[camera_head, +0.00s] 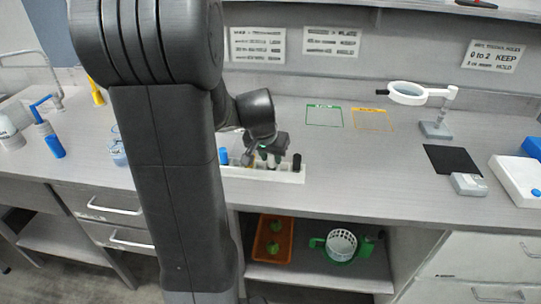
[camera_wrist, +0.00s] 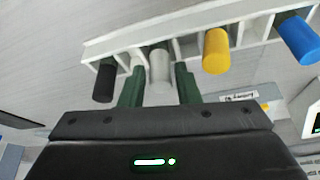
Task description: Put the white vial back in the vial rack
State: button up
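The white vial (camera_wrist: 159,76) is in the wrist view, between the two green fingers of my gripper (camera_wrist: 159,84). A narrow gap shows on each side of it, so the gripper looks open around the vial rather than clamped on it. The vial's far end lies within the white vial rack (camera_wrist: 198,22), between its dividers; its full depth is hidden. In the head view my gripper (camera_head: 268,146) is over the rack (camera_head: 288,176), and partly hides it.
In the wrist view the rack also holds a black vial (camera_wrist: 104,81), a yellow vial (camera_wrist: 216,50) and a blue vial (camera_wrist: 299,40). In the head view a magnifier stand (camera_head: 436,128) and a black mat (camera_head: 452,159) are to the right. Counter between is clear.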

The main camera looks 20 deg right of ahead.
jog(key=shift+o, duration=0.9)
jog(key=shift+r, duration=0.5)
jog(key=v, duration=1.1)
jog(key=shift+s+a, duration=0.15)
jog(key=shift+a, duration=0.05)
